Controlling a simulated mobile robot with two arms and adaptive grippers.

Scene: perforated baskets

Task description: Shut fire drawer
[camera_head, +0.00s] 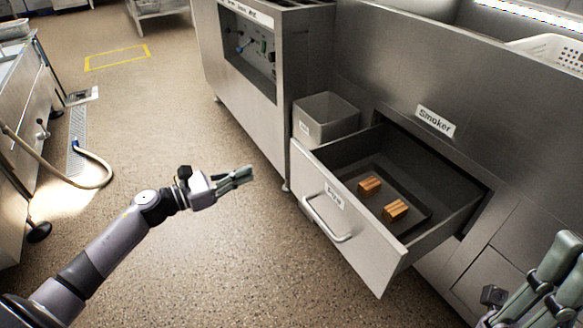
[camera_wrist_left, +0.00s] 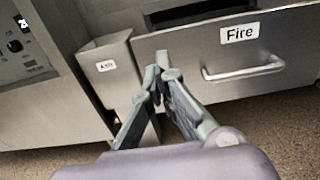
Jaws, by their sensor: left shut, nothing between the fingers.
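The fire drawer (camera_head: 345,222) is pulled open from the steel unit marked Smoker. Its front panel has a bar handle (camera_head: 326,219) and a label, which reads "Fire" in the left wrist view (camera_wrist_left: 239,33). Inside the drawer is a dark tray with two wooden blocks (camera_head: 369,186) (camera_head: 396,210). My left gripper (camera_head: 248,175) is shut and empty, to the left of the drawer front and apart from it. In the left wrist view its fingertips (camera_wrist_left: 158,75) appear left of the handle. My right gripper (camera_head: 560,265) is at the lower right edge, partly cut off.
A small open steel bin (camera_head: 325,119) stands beside the drawer's far side. A steel counter with a control panel (camera_head: 248,48) is behind it. The speckled floor (camera_head: 200,110) left of the drawer is clear. A hose (camera_head: 95,180) lies at the far left.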

